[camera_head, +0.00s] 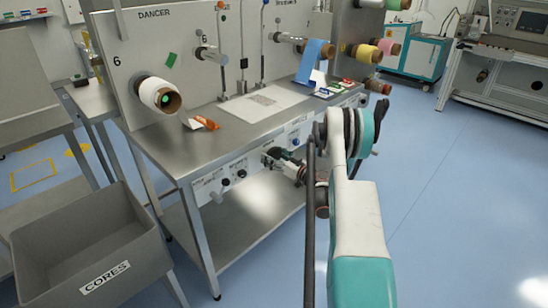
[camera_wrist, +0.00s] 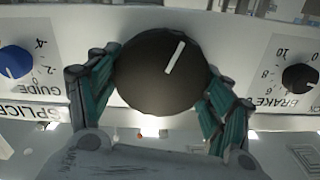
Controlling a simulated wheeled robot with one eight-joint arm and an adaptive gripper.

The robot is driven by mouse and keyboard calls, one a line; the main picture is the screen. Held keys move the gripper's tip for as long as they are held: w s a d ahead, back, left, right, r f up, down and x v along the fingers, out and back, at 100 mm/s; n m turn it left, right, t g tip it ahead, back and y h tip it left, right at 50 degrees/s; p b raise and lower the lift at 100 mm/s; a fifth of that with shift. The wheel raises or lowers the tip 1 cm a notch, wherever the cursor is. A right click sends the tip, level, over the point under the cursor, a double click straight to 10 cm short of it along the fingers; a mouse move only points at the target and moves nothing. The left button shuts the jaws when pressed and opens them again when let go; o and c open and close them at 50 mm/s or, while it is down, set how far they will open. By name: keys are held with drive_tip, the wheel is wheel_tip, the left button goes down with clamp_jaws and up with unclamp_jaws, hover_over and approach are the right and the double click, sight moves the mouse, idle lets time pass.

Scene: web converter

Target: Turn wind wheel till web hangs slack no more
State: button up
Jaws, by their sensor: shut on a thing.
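A large black round knob (camera_wrist: 150,85) with a white pointer line fills the middle of the wrist view. Its own label is not visible. My gripper (camera_wrist: 162,72) is shut on this knob, with a teal-padded finger against each side. In the head view my gripper (camera_head: 271,158) is at the bench's front panel, and the knob is hard to make out there. A blue web (camera_head: 315,58) hangs from a roller on the upright panel. A white roll (camera_head: 158,95) on a brown core sits at the left of that panel. I cannot tell how taut the web is.
A blue GUIDE knob (camera_wrist: 14,62) and a black BRAKE knob (camera_wrist: 299,78) flank the held knob. The steel bench (camera_head: 150,148) carries a white plate (camera_head: 265,103) and small coloured cards. A grey CORES bin (camera_head: 92,240) stands front left. The floor at right is clear.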

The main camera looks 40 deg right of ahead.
drive_tip(key=shift+m, duration=0.3)
drive_tip(key=m, duration=0.4)
drive_tip(key=shift+d+m, duration=0.15)
drive_tip(key=shift+m, duration=0.25)
drive_tip(key=m, duration=0.4)
drive_tip(key=shift+f+m, duration=0.15)
drive_tip(key=shift+m, duration=0.15)
drive_tip(key=m, duration=0.4)
drive_tip(key=shift+d+m, duration=0.1)
drive_tip(key=shift+m, duration=0.2)
drive_tip(key=m, duration=0.4)
drive_tip(key=shift+f+m, duration=0.2)
drive_tip(key=shift+m, duration=0.2)
drive_tip(key=o, duration=1.1)
